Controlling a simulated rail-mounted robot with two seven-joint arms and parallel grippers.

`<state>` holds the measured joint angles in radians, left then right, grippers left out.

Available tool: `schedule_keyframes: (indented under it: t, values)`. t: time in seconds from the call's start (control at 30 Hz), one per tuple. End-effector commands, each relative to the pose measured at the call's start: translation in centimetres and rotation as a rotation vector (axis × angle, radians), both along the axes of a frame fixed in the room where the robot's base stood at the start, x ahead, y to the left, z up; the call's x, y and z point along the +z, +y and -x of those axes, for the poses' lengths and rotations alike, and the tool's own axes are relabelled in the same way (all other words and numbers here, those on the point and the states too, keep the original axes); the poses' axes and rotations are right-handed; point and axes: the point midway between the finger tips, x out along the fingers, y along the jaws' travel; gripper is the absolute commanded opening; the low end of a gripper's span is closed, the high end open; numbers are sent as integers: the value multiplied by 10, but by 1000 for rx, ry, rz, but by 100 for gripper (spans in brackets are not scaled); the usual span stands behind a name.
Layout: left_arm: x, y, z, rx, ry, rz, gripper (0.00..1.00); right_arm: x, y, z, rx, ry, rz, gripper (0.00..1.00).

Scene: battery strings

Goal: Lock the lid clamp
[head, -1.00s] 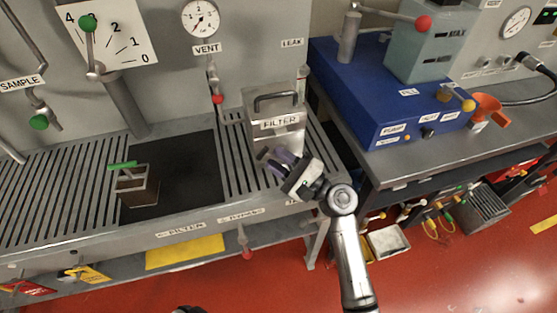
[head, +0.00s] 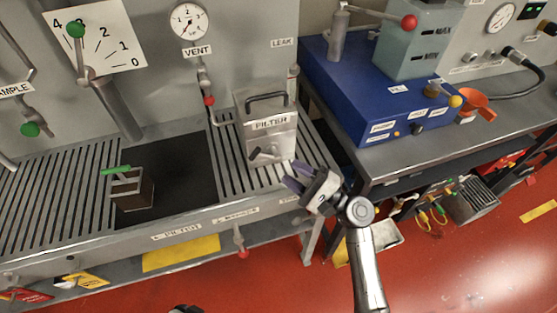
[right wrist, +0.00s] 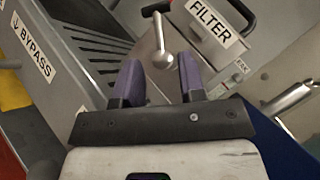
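The grey metal filter box (head: 284,143) stands on the slatted bench, with a lid, a bar handle on top and a FILTER label. The lid clamp lever (head: 268,153) is on its front face. In the right wrist view the lever shows as a dark crossbar and a rod ending in a silver ball (right wrist: 162,60), just beyond the fingertips. My right gripper (head: 295,176) is in front of the box, low and to the right of the lever. Its purple fingers are apart, with nothing between them, in the right wrist view (right wrist: 160,83).
A blue unit (head: 350,90) with a red-knobbed lever stands on the bench to the right. An orange funnel (head: 477,104) is at its right end. A small brown holder (head: 131,190) with a green handle sits on the black mat at left.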

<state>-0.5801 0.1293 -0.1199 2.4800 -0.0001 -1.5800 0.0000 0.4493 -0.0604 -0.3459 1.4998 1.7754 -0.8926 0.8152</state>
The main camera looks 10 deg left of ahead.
Motion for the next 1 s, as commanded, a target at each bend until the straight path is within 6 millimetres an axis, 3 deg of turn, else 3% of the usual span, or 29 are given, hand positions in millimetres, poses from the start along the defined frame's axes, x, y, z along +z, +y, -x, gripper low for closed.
schedule_keyframes:
  t: [0.2,0.4,0.87,1.0]
  values:
    - [7,-1,0,2,1,4,93,-11,-37,9,-2,1,1,37]
    - [9,-3,0,8,0,12,93,-18,-59,15,-1,-1,-1,37]
    - [10,-4,0,8,0,12,93,-21,-68,17,0,-2,-1,37]
    - [9,-2,0,5,0,8,83,-21,-68,17,0,-2,-1,37]
